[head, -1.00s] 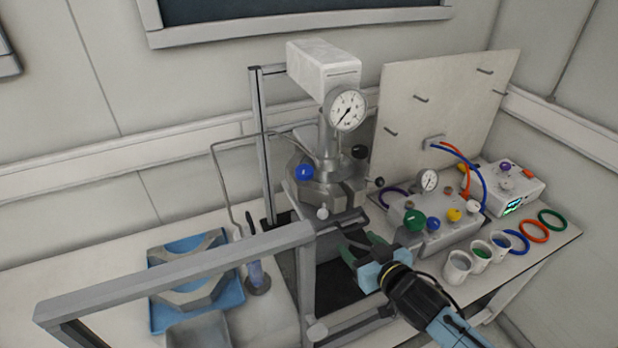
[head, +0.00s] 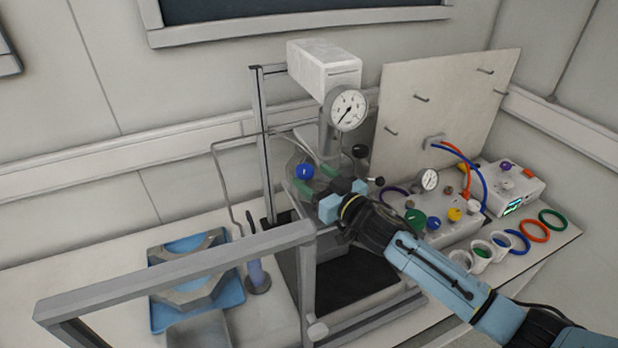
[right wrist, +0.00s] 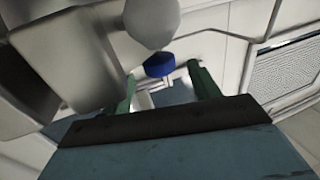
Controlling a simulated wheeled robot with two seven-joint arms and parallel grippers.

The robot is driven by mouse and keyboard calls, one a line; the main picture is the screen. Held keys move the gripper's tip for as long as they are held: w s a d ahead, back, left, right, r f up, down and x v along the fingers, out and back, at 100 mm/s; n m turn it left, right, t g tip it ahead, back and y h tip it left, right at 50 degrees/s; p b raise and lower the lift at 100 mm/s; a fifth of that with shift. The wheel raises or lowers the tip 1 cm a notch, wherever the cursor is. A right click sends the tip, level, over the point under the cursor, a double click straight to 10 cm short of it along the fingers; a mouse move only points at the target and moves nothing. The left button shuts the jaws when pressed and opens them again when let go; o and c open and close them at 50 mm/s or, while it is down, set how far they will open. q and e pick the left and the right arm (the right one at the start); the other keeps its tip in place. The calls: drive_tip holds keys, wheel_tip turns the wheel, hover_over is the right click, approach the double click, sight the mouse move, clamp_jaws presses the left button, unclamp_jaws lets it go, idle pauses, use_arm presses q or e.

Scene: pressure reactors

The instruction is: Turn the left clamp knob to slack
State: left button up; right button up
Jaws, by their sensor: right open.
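A round blue knob (head: 304,172) sits at the left front of the reactor head, and I take it as the left clamp knob. My right gripper (head: 313,180) is at the front of the reactor, with its green fingers spread close to this knob. In the right wrist view the blue knob (right wrist: 159,66) shows in the gap between the open green fingers (right wrist: 163,88), at or just past their tips. I see no contact. The gripper hides much of the reactor's clamp ring in the head view. My left gripper is not in view.
A pressure gauge (head: 346,109) and a white box (head: 324,65) stand above the reactor. A black knob (head: 360,151) is to the right. A grey frame bar (head: 180,272) crosses in front. A control box with coloured knobs (head: 433,223) and several cups stand at right.

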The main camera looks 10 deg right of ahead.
sight(304, 171)
drive_tip(key=shift+b+x, duration=0.35)
drive_tip(key=shift+x, duration=0.9)
